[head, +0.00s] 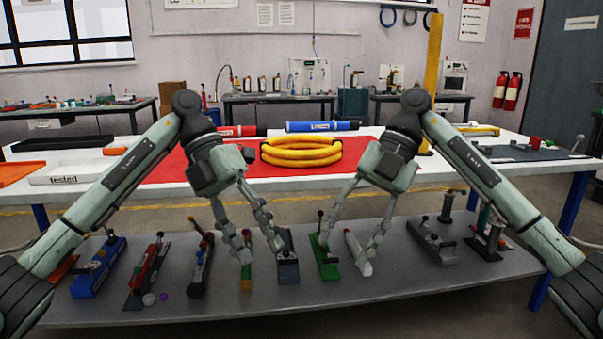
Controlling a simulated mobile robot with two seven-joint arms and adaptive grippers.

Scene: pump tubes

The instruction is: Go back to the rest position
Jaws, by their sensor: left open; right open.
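My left gripper (262,251) is open and points down, in front of the table's front edge. It shows over the grey lower shelf (420,315) and appears empty. My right gripper (345,251) is open and points down in a near mirror pose to its right, also apparently empty. Both forearms angle in from the lower corners, with the wrists raised before the tabletop. From this view I cannot tell how far the fingertips are from the pumps on the shelf behind them.
Several pumps, including a blue one (98,268) and a green one (327,263), line the lower shelf. Coiled yellow hose (300,152) lies on the red mat (160,170), with red (235,131) and blue (320,126) tubes behind. A white "tested" tray (65,180) is at left.

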